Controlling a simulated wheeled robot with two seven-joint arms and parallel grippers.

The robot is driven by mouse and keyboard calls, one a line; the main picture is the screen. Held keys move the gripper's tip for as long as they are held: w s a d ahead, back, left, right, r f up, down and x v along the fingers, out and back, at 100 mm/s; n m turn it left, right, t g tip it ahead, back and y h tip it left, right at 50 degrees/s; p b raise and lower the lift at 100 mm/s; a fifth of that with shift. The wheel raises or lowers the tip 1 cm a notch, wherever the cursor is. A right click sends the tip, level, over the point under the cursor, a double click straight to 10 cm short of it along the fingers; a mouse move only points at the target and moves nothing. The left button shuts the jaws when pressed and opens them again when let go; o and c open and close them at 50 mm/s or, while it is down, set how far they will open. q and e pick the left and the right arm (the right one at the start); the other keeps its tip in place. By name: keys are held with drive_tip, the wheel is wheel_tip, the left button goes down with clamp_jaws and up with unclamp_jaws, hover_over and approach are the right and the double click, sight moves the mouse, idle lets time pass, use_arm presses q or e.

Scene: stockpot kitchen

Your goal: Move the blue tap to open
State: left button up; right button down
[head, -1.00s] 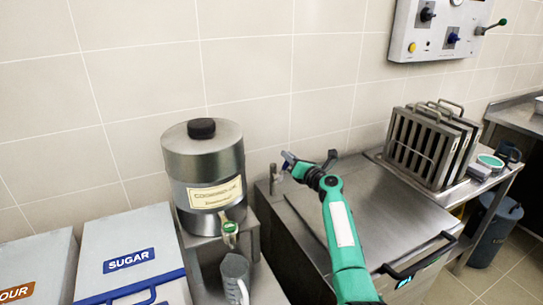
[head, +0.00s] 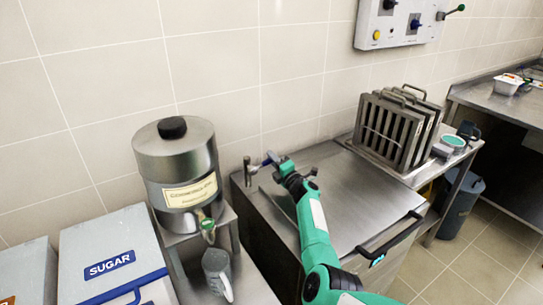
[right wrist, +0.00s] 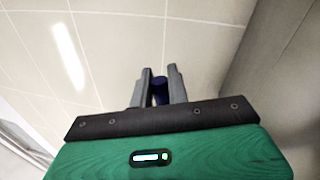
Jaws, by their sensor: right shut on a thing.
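The blue tap (head: 268,158) is a small blue handle at the back left of the steel lidded unit (head: 350,190), by the tiled wall. My right gripper (head: 273,160) reaches it from the front and is shut on it. In the right wrist view the blue handle (right wrist: 160,90) sits between the two grey fingers (right wrist: 158,78). The fingers and arm hide most of the tap, so its exact angle is hard to tell. My left gripper is not in view.
A steel dispenser (head: 177,165) with a green-handled spout and a grey jug (head: 217,272) stand to the left. A sugar bin (head: 112,262) is at the front left. Slotted steel plates (head: 395,128) stand to the right. A control panel (head: 398,22) hangs on the wall.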

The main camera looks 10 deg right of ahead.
drive_tip(key=shift+f+m, duration=0.35)
drive_tip(key=shift+m, duration=0.05)
drive_tip(key=c, duration=1.4)
unclamp_jaws()
drive_tip(key=shift+d, duration=0.1)
drive_tip(key=shift+s+d+f+p, duration=0.2)
drive_tip(key=shift+s+p, duration=0.15)
drive_tip(key=shift+s, duration=0.35)
drive_tip(key=shift+p+v, duration=0.3)
drive_tip(key=shift+v, duration=2.7)
